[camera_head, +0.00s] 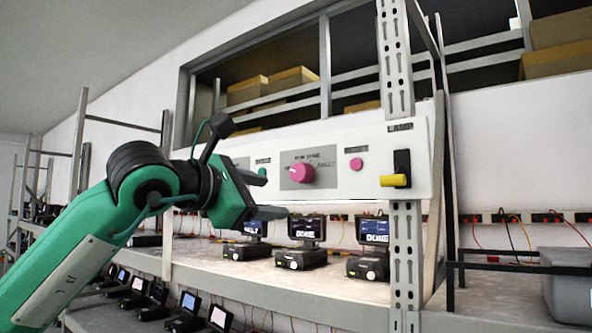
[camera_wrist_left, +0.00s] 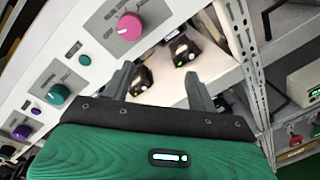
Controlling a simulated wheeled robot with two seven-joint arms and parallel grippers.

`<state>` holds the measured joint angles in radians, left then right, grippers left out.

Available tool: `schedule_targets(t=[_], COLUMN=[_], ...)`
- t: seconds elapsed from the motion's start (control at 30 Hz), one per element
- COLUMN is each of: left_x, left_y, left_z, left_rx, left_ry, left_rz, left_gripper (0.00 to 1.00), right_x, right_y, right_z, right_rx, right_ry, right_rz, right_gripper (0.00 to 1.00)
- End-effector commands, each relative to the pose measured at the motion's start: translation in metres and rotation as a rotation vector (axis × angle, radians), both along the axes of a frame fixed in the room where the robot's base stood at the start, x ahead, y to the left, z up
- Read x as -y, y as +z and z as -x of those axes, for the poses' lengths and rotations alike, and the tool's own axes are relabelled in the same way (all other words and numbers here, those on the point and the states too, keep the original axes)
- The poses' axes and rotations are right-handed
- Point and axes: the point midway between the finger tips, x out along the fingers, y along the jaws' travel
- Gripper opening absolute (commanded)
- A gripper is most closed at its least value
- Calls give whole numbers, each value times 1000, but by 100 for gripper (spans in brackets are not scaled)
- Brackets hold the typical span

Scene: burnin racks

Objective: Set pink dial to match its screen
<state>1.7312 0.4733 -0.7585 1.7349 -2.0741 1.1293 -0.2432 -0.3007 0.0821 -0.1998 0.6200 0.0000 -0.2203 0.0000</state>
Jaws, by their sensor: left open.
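The pink dial (camera_head: 302,172) is a round knob on a grey plate of the white control panel (camera_head: 345,183) in the head view. In the left wrist view the pink dial (camera_wrist_left: 130,26) is at the upper left, above the left finger. My left gripper (camera_head: 262,178) is open and empty, to the left of the pink dial and apart from it. It also shows in the left wrist view (camera_wrist_left: 158,85), its fingers spread with nothing between them. Small screens (camera_head: 306,229) stand on the shelf below the panel; some read "DONE". My right gripper is not in view.
A yellow-handled black switch (camera_head: 394,180) and a small pink button (camera_head: 356,164) are on the panel's right part. Teal and purple knobs (camera_wrist_left: 57,95) are on its other part. A metal post (camera_head: 396,60) stands at the right. A grey bin (camera_head: 568,285) is at the far right.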

Motion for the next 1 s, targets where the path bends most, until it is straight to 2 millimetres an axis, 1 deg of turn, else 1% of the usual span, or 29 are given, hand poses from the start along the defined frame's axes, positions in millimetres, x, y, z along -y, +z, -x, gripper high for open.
schedule_targets(t=[0.03,0.13,0.23,0.37,0.47,0.8,1.0], left_x=[-5,-13,-18,-16,-10,23,40], left_y=[17,36,46,50,52,54,52], left_z=[10,22,28,25,15,-38,-65], left_rx=[49,115,148,157,154,153,152], left_ry=[40,103,138,150,148,146,146], left_rz=[-32,-75,-96,-103,-103,-101,-100], left_gripper=[59,59,59,59,59,59,59], right_x=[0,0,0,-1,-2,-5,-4], right_y=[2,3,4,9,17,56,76], right_z=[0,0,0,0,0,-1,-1], right_rx=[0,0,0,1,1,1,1], right_ry=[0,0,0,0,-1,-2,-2], right_rz=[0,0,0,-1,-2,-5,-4], right_gripper=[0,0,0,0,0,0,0])
